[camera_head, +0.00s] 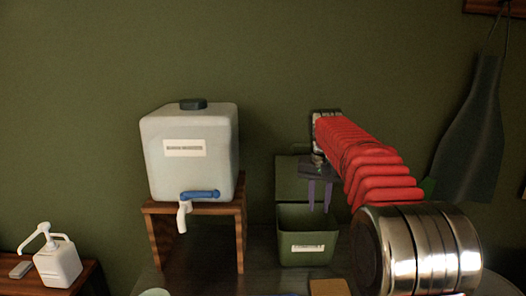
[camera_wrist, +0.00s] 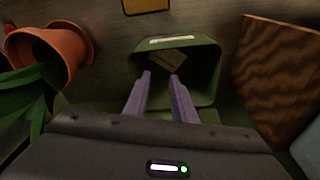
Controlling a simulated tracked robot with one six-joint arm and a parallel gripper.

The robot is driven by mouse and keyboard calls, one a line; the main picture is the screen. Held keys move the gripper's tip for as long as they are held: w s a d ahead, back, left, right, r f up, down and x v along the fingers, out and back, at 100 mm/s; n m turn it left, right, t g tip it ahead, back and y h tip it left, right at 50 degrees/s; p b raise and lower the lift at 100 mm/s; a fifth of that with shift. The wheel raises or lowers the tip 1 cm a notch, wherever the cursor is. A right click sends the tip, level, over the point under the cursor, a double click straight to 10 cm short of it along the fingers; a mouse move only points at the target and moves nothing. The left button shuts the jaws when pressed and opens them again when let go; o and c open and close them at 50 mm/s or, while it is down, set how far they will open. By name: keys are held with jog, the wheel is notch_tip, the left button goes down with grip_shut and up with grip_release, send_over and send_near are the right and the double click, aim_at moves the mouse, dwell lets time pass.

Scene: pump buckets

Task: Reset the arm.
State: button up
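My gripper (camera_head: 320,208) points down over the green bin (camera_head: 307,258), with its two purple fingers apart and nothing between them. In the wrist view the fingers (camera_wrist: 159,80) stand apart in front of the green bin (camera_wrist: 207,85). Something flat and brownish lies inside the bin; I cannot tell what it is. My red-sleeved arm reaches in from the right in the head view.
A white tank (camera_head: 190,160) with a blue-handled tap sits on a wooden stand (camera_head: 240,235) left of the bin. A white pump bottle (camera_head: 57,262) stands at far left. An orange pot (camera_wrist: 62,45) shows in the wrist view. A dark apron-like cloth (camera_head: 472,140) hangs at right.

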jog(key=s+f+n+t, duration=0.1)
jog(key=s+f, duration=0.1)
jog(key=s, duration=1.7)
jog(key=s+f+n+t, duration=0.2)
jog(key=s+f, duration=0.1)
jog(key=s, duration=1.7)
jog(key=shift+a+f+t+y, duration=0.2)
jog(key=shift+a+t+y, duration=0.1)
jog(key=shift+a, duration=0.05)
jog(key=shift+c, duration=0.4)
